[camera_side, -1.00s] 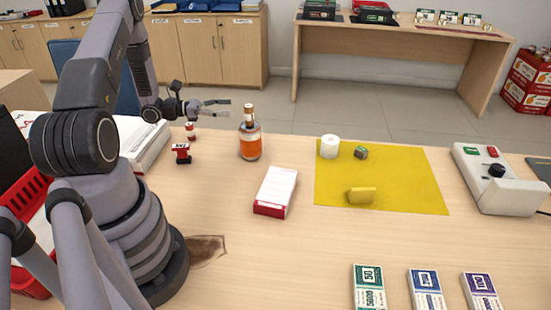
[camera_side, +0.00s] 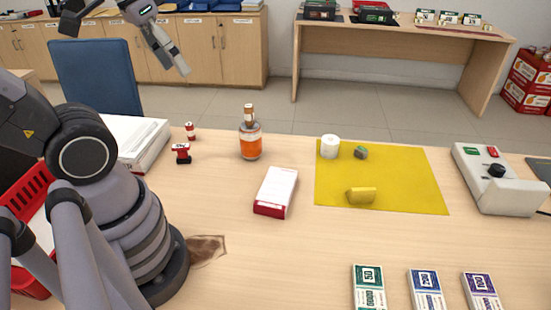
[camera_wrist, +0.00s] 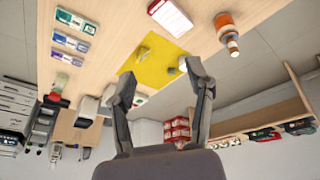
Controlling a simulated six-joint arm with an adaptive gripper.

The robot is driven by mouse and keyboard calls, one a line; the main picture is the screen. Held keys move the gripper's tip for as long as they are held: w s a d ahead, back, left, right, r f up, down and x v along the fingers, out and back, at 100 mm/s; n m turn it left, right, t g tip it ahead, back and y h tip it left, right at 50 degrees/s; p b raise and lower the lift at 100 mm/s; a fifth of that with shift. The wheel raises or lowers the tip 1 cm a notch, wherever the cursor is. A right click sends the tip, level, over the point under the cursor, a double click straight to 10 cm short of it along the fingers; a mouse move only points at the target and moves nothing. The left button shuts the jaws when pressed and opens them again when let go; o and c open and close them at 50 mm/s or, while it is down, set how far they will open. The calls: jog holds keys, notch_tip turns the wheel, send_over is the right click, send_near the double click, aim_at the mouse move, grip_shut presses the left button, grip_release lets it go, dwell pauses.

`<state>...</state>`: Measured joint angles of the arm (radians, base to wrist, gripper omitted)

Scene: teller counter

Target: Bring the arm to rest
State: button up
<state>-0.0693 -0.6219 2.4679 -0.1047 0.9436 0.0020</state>
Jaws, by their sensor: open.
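My gripper (camera_side: 183,70) is raised high at the top left of the side view, well above the counter and in front of the cabinets, partly cut by the top edge. In the wrist view its two fingers (camera_wrist: 160,70) stand wide apart with nothing between them. The wrist camera sees the counter tilted, from far off. My arm leans back at the left of the side view, clear of the objects on the counter (camera_side: 225,280).
A yellow mat (camera_side: 400,180) carries a white roll (camera_side: 330,147), a small dark block (camera_side: 361,152) and a yellow block (camera_side: 361,196). A bottle (camera_side: 250,140), a red-and-white box (camera_side: 276,192), banknote bundles (camera_side: 426,288) and a grey device (camera_side: 498,182) stand around. A blue chair (camera_side: 95,75) is behind.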

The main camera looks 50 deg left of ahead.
jog(key=shift+s+a+r+m+t+y, duration=0.25)
jog(key=shift+s+r+m+t+y, duration=0.15)
jog(key=shift+s+r+m+t, duration=0.25)
